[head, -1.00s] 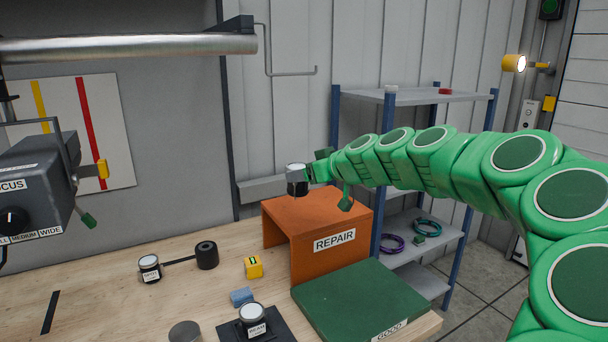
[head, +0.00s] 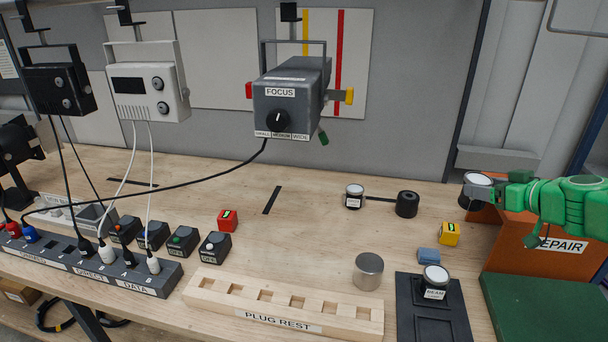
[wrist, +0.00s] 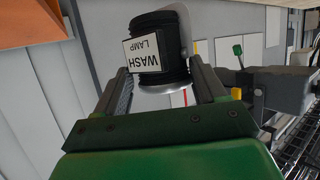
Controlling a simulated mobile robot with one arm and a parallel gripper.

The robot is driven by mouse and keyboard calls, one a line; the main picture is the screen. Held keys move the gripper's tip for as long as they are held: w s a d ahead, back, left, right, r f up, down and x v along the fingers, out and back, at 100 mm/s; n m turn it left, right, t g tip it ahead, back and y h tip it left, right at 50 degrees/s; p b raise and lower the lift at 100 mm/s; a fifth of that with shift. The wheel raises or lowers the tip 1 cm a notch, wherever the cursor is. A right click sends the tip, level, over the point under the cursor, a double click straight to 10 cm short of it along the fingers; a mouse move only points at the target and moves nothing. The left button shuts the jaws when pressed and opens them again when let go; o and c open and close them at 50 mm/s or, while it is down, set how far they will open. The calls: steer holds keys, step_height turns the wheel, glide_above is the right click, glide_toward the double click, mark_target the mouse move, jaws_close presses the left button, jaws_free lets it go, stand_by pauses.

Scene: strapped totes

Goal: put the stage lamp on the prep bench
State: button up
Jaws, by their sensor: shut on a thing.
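My gripper (head: 498,188) is at the right in the head view, shut on a black cylinder with a pale top and a white label, the wash lamp (head: 475,193). In the wrist view the wash lamp (wrist: 157,48) sits between the two fingers (wrist: 160,85), and its label reads WASH LAMP. It is held up beside the orange REPAIR stand (head: 540,255); whether they touch is unclear. The wooden bench (head: 310,225) spreads below. A similar lamp (head: 354,197) stands on the bench, its label too small to read. Another, labelled BEAM (head: 433,282), stands on a dark tray (head: 405,300).
A grey FOCUS box (head: 290,95) hangs over the bench. A PLUG REST block (head: 285,308), metal cylinder (head: 368,271), black roller (head: 406,204), yellow block (head: 449,233) and green pad (head: 550,315) occupy the front and right. Bare wood shows mid-bench, around a black strip (head: 272,200).

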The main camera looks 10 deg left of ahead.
steer(key=s+a+f+n+g+y, duration=0.2)
steer(key=a+f, duration=0.3)
steer(key=a, duration=0.4)
steer(key=s+a+f+n+g+y, duration=0.2)
steer(key=s+a+f+n, duration=0.15)
steer(key=a, duration=0.55)
steer(key=shift+m, duration=0.35)
steer(key=shift+w+a+f, duration=0.15)
steer(key=shift+w+f, duration=1.65)
steer(key=shift+w, duration=0.7)
steer(key=shift+w+a+f, duration=0.15)
steer(key=shift+w+f, duration=1.65)
steer(key=shift+w, duration=0.7)
steer(key=shift+w+a+f, duration=0.15)
steer(key=shift+w+f, duration=1.65)
steer(key=shift+w, duration=0.7)
steer(key=shift+f, duration=1.4)
steer(key=shift+f, duration=0.15)
steer(key=o, duration=1.2)
